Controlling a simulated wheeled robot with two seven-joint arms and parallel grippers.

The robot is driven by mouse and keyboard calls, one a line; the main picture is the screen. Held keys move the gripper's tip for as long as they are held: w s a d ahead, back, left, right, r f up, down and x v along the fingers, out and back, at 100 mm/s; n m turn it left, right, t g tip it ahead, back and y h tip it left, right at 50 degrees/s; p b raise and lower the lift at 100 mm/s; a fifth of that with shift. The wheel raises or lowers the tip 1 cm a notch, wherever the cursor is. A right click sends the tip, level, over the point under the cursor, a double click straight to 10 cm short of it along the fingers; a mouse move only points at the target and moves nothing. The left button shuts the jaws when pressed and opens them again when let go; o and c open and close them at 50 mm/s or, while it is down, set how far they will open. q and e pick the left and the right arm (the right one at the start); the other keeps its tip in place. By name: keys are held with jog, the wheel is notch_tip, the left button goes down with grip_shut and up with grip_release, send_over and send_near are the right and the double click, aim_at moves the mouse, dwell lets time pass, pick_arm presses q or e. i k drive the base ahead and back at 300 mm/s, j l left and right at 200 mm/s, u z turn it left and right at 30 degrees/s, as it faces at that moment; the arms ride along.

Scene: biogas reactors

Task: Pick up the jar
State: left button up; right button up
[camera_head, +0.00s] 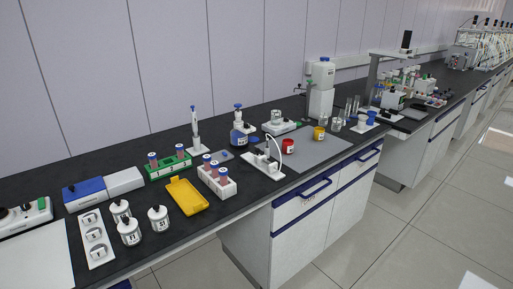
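Several small containers that could be the jar stand on the dark bench. Two are coloured: a red jar (288,147) and a yellow jar (319,134), upright on or beside the grey mat, each with a pale label. A group of white lidded jars with dark knobs stands at the front left, including the left front jar (130,233), the right jar (159,219) and the rear jar (120,211). I cannot tell which one the task names. Neither of my grippers is in view.
A yellow tray (188,198), a white tube rack (217,183), a green tube rack (168,166) and a blue-capped bottle (239,136) crowd the bench. The grey mat (318,151) has bare room. Drawer cabinets (308,210) stand below; the floor (405,225) in front is clear.

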aim_at(288, 146)
jog(key=i+l+u, duration=0.15)
jog(key=u, duration=0.15)
jog(key=i+l+u, duration=0.15)
jog(key=l+u, duration=0.15)
jog(key=i+l+u, duration=0.1)
jog(key=l+u, duration=0.2)
jog(key=l, duration=0.1)
